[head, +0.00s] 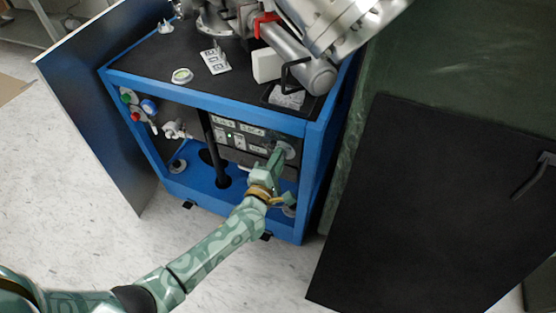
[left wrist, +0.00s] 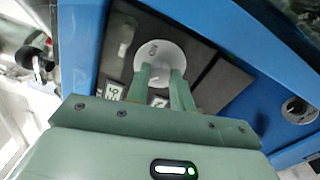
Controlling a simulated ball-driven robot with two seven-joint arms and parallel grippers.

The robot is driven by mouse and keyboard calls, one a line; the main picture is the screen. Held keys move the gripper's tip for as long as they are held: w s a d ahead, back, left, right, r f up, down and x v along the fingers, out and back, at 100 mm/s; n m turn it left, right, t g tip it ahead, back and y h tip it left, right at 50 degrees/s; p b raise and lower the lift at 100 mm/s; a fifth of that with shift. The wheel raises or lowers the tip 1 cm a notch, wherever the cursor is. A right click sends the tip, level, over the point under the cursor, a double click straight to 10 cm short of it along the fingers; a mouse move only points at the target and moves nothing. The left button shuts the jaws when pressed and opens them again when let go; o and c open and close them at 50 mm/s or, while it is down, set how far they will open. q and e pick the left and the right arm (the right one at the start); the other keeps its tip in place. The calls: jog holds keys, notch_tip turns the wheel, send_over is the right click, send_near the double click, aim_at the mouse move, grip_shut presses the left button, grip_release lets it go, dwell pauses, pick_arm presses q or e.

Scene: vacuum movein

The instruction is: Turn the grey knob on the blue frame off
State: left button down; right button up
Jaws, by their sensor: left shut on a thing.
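The blue frame (head: 205,95) is a cabinet with a black top and a dark control panel inside its open front. The grey knob (head: 287,150) sits at the right end of that panel, partly hidden by my left gripper (head: 279,155). In the left wrist view the knob's round pale dial (left wrist: 158,62) shows, with a small mark near its top. My left gripper's two green fingers (left wrist: 162,75) reach to the dial and are shut on the knob's grip, which they mostly hide. My right gripper is not in view.
A black door panel (head: 430,200) with a handle stands open at the right, and another panel (head: 100,100) at the left. Metal vacuum parts (head: 330,35) stand on top. A black post (head: 218,165) rises inside the cabinet, left of my gripper.

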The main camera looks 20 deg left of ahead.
pick_arm(q)
jog(key=shift+f, duration=0.1)
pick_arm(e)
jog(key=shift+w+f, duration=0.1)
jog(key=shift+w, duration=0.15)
pick_arm(q)
jog(key=c, duration=1.4)
grip_release()
jog(key=shift+o, duration=1)
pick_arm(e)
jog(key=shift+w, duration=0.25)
pick_arm(q)
jog(key=s+p, duration=0.4)
jog(key=s, duration=1.2)
jog(key=shift+s+a+p, duration=0.2)
jog(key=shift+a+p, duration=0.1)
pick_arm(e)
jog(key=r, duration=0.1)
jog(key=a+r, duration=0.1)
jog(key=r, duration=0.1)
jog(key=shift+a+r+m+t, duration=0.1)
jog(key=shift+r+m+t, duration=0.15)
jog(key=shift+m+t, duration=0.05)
